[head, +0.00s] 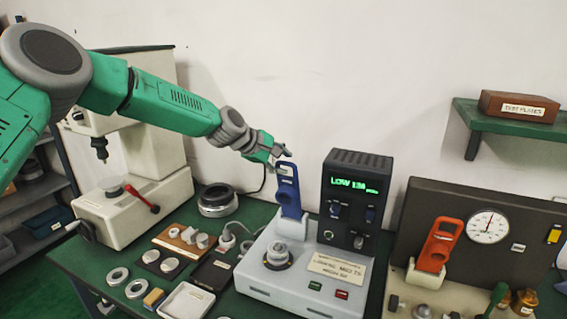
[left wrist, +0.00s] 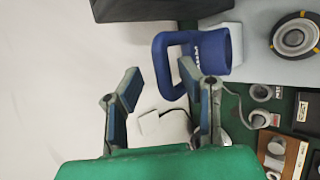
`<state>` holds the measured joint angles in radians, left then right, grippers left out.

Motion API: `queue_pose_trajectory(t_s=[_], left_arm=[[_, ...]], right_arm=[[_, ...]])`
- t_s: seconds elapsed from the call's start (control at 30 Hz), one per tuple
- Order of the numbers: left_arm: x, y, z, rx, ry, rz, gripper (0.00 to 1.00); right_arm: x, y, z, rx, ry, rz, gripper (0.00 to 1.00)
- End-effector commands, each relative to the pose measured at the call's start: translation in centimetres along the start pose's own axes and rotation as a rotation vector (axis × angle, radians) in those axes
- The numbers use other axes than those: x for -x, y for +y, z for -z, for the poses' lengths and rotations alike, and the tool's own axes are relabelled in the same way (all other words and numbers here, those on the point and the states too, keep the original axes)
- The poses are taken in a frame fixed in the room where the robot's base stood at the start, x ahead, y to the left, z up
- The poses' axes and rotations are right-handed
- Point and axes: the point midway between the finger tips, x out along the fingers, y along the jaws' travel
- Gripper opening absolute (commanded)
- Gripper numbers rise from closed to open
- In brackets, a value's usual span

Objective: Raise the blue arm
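The blue arm (head: 288,190) stands upright at the back of a pale grey tester base (head: 262,287), left of a dark display box (head: 352,200). Its top has a loop, and the loop (left wrist: 163,65) also shows in the left wrist view. My left gripper (head: 281,152) is at the top of the blue arm. In the left wrist view the two fingers of my left gripper (left wrist: 160,85) are spread apart. The right-hand finger overlaps the loop's edge; I cannot tell whether it touches. My right gripper is not in view.
The display reads "LOW 134". An orange arm (head: 440,240) with a dial gauge (head: 488,227) stands to the right. A white press (head: 125,215) with a red lever is at left. Rings and a white tray (head: 188,302) lie on the green table. A shelf (head: 510,125) is upper right.

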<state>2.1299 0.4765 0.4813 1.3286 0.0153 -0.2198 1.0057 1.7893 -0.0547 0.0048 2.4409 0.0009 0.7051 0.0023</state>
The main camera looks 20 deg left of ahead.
Motion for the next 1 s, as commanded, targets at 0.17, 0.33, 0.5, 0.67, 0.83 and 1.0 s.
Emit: queue_pose_trajectory(t_s=[0.17,0.33,0.5,0.67,0.83,1.0], left_arm=[[0.6,0.0,-0.1,-0.001,-0.001,0.002,0.33],[3.8,0.0,-0.1,-0.002,-0.001,-0.002,0.33],[7.6,0.0,0.1,0.000,-0.002,-0.004,0.33],[10.3,-0.1,0.2,0.001,-0.001,-0.003,0.33],[11.9,-0.1,0.4,0.002,-0.001,-0.003,0.33],[12.3,-0.1,0.2,0.001,-0.001,-0.003,0.33]], right_arm=[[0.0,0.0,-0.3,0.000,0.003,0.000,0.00],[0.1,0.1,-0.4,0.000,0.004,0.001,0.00],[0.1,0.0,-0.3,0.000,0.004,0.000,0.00],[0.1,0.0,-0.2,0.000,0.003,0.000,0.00],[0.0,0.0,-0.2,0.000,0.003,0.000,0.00],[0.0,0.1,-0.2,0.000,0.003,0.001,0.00]])
